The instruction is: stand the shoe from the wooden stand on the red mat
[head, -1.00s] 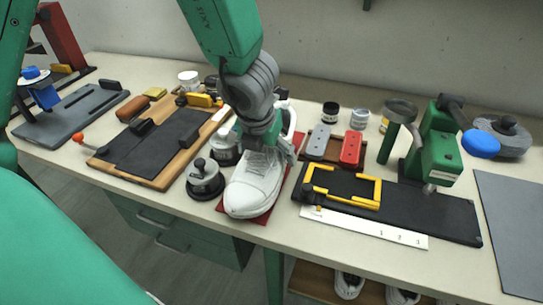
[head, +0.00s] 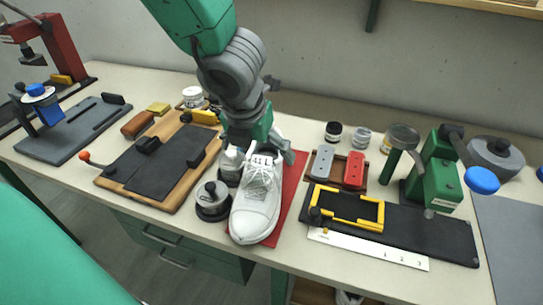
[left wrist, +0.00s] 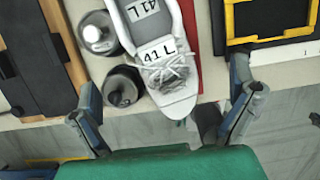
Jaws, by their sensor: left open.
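The white laced shoe (head: 256,210) stands upright on its sole on the red mat (head: 289,190), with its toe toward the bench's front edge and close to the mat's left side. My left gripper (head: 257,150) is open above the shoe's ankle end and hides part of its heel. In the left wrist view the shoe (left wrist: 180,92) carries "41 L" labels and lies beyond the spread fingers (left wrist: 165,85), with no finger seen closed on it. The red mat (left wrist: 190,40) shows as a strip beside it. My right gripper is not in view.
Two grey-lidded containers, one a round pot (head: 213,200), stand close left of the shoe. A wooden board (head: 170,195) with a black pad lies farther left. On the right are a tray with grey and red blocks (head: 354,168), a yellow frame (head: 345,222) and a green press (head: 437,180).

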